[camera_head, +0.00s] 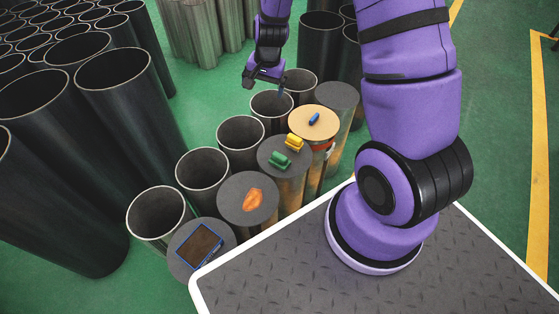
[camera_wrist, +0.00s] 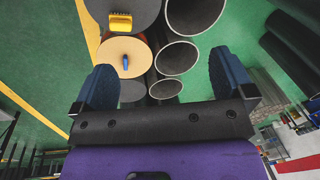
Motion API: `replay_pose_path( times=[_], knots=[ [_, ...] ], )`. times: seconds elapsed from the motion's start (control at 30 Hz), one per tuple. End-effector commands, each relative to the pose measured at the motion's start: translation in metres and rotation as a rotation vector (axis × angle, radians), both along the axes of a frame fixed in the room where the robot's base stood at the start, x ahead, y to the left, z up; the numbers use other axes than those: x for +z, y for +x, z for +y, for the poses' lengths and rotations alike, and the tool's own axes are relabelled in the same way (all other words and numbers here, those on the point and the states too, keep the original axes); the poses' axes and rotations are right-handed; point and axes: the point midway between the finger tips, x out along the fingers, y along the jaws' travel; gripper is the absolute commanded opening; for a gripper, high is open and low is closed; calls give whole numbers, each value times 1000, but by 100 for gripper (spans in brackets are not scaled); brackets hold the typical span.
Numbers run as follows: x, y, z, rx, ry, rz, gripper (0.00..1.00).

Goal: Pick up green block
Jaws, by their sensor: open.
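The green block (camera_head: 279,160) lies on a dark grey cylinder top (camera_head: 272,170) in the head view, with a yellow block (camera_head: 295,142) beside it at the back right. My gripper (camera_head: 266,80) is up and behind the blocks in the head view, apart from them. In the wrist view my gripper (camera_wrist: 168,88) shows its two blue fingers wide apart with nothing between them. The wrist view shows the yellow block (camera_wrist: 121,22) at the top edge. The green block is not seen there.
A blue item (camera_head: 314,119) lies on the tan cylinder top (camera_head: 325,125) behind the blocks. An orange item (camera_head: 253,200) and a blue-edged tray (camera_head: 201,246) lie on nearer tops. Open hollow cylinders (camera_head: 240,134) stand in a row to the left. Taller black pipes (camera_head: 125,85) crowd the far left.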

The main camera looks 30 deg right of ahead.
Motion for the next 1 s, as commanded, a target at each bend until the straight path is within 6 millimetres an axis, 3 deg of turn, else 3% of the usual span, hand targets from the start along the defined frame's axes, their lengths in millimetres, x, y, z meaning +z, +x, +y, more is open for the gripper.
replay_pose_path(
  times=[0.03,0.3,0.5,1.0],
  knots=[
    [-25,0,-3,-34,2,24,100],
    [-138,-10,-18,-210,-8,106,100],
    [-202,-28,-26,-311,-26,148,100],
    [-268,-40,-30,-362,-38,169,100]
  ],
)
